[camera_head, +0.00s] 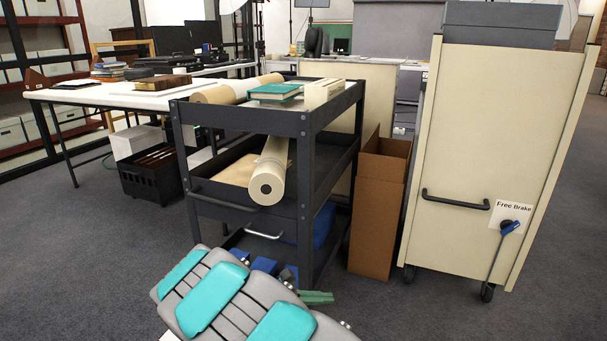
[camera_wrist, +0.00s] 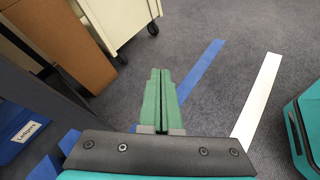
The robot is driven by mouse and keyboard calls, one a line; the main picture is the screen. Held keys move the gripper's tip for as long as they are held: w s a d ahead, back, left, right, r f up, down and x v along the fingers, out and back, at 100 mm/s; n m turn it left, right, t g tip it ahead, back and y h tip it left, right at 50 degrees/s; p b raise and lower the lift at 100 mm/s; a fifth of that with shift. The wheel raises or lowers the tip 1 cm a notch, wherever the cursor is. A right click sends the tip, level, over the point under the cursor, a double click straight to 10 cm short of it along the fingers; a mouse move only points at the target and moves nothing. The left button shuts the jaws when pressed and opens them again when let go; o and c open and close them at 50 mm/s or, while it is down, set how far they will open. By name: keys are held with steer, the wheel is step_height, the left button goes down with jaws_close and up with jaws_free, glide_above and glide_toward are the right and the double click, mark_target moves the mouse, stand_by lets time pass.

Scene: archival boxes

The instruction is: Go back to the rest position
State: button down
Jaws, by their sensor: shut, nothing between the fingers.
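My gripper (camera_wrist: 160,98) has green fingers, shut together with nothing between them, pointing over the bare carpet in the wrist view. In the head view its green fingertips (camera_head: 318,297) show low, just right of the front leg of a dark cart (camera_head: 305,190). My grey and teal arm covers the bottom middle of the head view and hides the floor under it.
The cart holds a green book (camera_head: 275,91) and rolled paper (camera_head: 270,172). A cardboard box (camera_head: 378,215) and a cream wheeled cabinet (camera_head: 490,140) stand to its right. Blue (camera_wrist: 203,68) and white (camera_wrist: 258,100) strips mark the carpet. Carpet at left is open.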

steer(key=s+d+r+m+g+y+p, duration=0.2)
steer(key=s+d+r+m+g, duration=0.1)
steer(key=s+d+r+m, duration=0.45)
steer(key=s+d+r+m+g+y+p, duration=0.15)
steer(key=s+d+r+m+g, duration=0.3)
steer(key=s+d, duration=0.5)
steer(key=s+a+r+m+y+p, duration=0.1)
steer(key=s+a+m+y, duration=0.1)
steer(key=s, duration=0.4)
steer(key=s+a+r+m+y+p, duration=0.1)
steer(key=s+a+r+m+y, duration=0.1)
steer(key=s+y, duration=0.2)
steer(key=s+a+r+m+y+p, duration=0.1)
steer(key=s+a+m+y, duration=0.1)
steer(key=s, duration=0.8)
steer(key=shift+s+a+r+t+y, duration=0.25)
steer(key=shift+a+r+t+y, duration=0.1)
steer(key=shift+r+t+y, duration=0.15)
